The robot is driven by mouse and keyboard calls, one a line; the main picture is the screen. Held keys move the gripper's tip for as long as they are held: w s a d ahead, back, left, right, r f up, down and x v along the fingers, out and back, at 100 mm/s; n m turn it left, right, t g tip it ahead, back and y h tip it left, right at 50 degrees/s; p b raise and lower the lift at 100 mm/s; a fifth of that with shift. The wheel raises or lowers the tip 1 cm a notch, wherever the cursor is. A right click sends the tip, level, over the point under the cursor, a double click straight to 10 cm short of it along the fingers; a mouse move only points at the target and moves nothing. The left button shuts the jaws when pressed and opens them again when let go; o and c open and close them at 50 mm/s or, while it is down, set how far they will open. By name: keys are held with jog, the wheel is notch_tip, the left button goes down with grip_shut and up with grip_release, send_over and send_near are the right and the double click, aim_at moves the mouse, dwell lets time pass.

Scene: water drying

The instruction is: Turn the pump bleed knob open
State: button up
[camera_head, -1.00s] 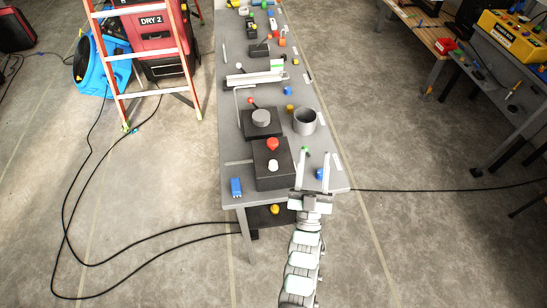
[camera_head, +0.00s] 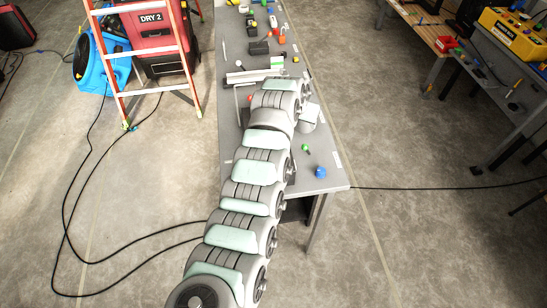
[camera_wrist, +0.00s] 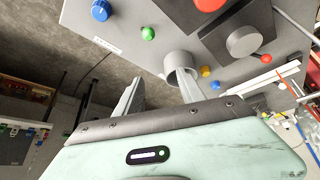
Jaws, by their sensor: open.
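My gripper (camera_wrist: 160,78) is open and empty in the wrist view, with its fingertips short of the grey bench top. A round grey knob (camera_wrist: 243,41) sits on a black base right of my fingers. A red mushroom-shaped knob (camera_wrist: 209,4) is at the top edge, cut off. Small green (camera_wrist: 148,33), blue (camera_wrist: 101,10) and yellow (camera_wrist: 205,71) knobs also show. No readable label tells me which is the pump bleed knob. In the head view my arm hides the grey and red knobs; the green (camera_head: 305,148) and blue (camera_head: 320,172) ones show.
A grey hollow cylinder (camera_wrist: 179,62) stands just beyond my right finger. A red-tipped lever (camera_wrist: 266,58) is beside the grey knob. The bench (camera_head: 232,60) carries several small parts farther back. A ladder (camera_head: 153,62) and red dryer (camera_head: 158,42) stand left.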

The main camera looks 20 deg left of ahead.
jog(key=s+a+r+g, duration=0.2)
jog(key=s+a+g, duration=0.1)
jog(key=s, duration=0.4)
jog(key=s+a+r+g, duration=0.2)
jog(key=s+r+g, duration=0.1)
jog(key=s, duration=0.3)
jog(key=shift+m+y, duration=0.4)
jog(key=f, duration=1.1)
jog(key=shift+s, duration=0.2)
grip_shut()
